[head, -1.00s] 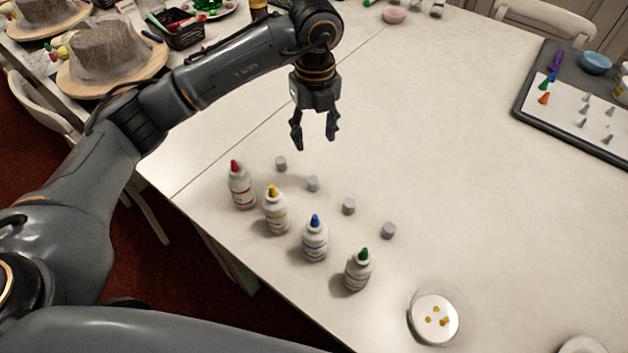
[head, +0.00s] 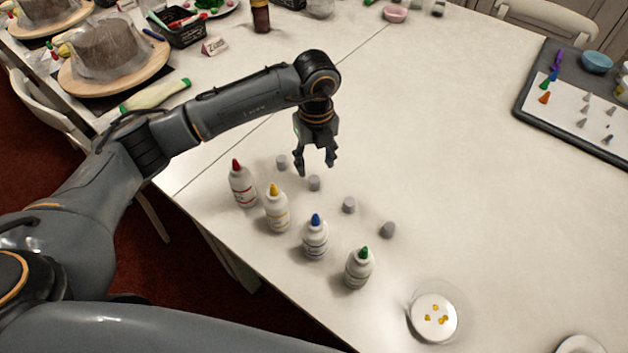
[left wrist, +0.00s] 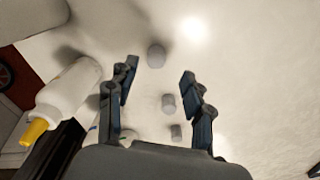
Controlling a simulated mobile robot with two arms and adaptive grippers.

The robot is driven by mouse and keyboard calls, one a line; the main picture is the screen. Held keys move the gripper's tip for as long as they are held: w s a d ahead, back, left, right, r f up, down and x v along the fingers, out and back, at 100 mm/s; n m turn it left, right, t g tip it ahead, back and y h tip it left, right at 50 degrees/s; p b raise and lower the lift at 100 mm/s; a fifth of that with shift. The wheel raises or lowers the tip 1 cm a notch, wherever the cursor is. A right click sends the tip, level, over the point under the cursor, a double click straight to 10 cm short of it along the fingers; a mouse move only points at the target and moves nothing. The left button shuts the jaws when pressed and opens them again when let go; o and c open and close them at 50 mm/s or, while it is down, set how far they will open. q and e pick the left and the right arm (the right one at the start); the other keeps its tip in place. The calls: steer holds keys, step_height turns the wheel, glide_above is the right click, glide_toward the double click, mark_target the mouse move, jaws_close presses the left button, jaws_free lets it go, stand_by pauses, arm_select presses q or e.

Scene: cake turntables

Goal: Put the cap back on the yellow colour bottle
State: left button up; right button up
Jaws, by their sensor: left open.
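The yellow colour bottle (head: 277,211), white with a yellow nozzle, stands upright in a row with red, blue and green ones. In the left wrist view the yellow bottle (left wrist: 65,98) is at the left, outside the fingers. Several small grey caps stand on the table beside the row; the one nearest the yellow bottle (head: 314,183) is just below my left gripper (head: 316,168). My left gripper is open and empty, pointing down above the caps. In the left wrist view grey caps (left wrist: 168,103) show between the open fingers (left wrist: 160,69). My right gripper is out of view.
The red bottle (head: 242,186), blue bottle (head: 315,239) and green bottle (head: 358,268) stand close by. A round white dish (head: 434,318) with yellow bits lies at the front. A dark tray (head: 530,107) is at the right. The middle of the table is clear.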

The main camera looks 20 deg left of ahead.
mark_target(314, 178)
arm_select(q)
steer(key=f, duration=0.2)
steer(key=f+p, duration=0.1)
steer(key=f, duration=0.1)
steer(key=shift+s+a, duration=0.1)
steer(key=shift+s, duration=0.1)
steer(key=shift+f, duration=0.6)
steer(key=shift+c, duration=0.4)
steer(key=c, duration=0.7)
